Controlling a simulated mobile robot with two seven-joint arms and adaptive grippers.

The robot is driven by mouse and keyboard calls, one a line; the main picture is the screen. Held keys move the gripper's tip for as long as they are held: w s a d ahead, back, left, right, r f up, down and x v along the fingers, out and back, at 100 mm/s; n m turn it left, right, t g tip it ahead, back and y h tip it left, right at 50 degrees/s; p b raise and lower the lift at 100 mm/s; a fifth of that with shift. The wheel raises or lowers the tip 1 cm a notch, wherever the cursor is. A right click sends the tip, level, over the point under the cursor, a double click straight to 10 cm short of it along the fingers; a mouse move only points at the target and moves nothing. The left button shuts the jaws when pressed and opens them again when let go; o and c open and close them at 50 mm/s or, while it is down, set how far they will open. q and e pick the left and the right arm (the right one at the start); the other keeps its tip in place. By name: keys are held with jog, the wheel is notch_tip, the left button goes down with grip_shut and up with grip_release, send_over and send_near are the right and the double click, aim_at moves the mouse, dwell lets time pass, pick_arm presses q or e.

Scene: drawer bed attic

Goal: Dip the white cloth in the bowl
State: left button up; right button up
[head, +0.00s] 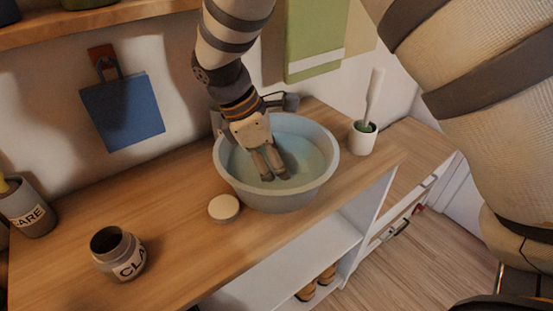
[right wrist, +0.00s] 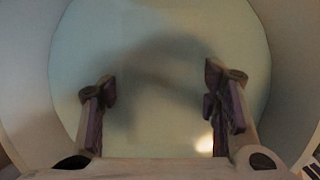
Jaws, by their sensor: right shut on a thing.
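The pale blue-grey bowl (head: 285,198) stands upright on the wooden counter and holds pale water (head: 305,160). My right gripper (head: 272,174) reaches down inside the bowl, fingertips low, at or in the water. In the right wrist view the two fingers (right wrist: 160,92) stand apart over the pale round inside of the bowl (right wrist: 160,45). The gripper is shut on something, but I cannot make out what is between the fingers. I cannot pick out the white cloth in either view. My left gripper is not in view.
A cream disc (head: 224,208) lies left of the bowl. A white holder (head: 363,140) with a brush stands to its right. A faucet (head: 284,101) is behind. An open jar (head: 118,255) and a labelled pot (head: 29,208) stand left.

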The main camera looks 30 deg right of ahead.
dwell(0.5)
notch_tip(320, 180, up, 13)
jog(key=shift+p, duration=0.3)
dwell(1.0)
dwell(2.5)
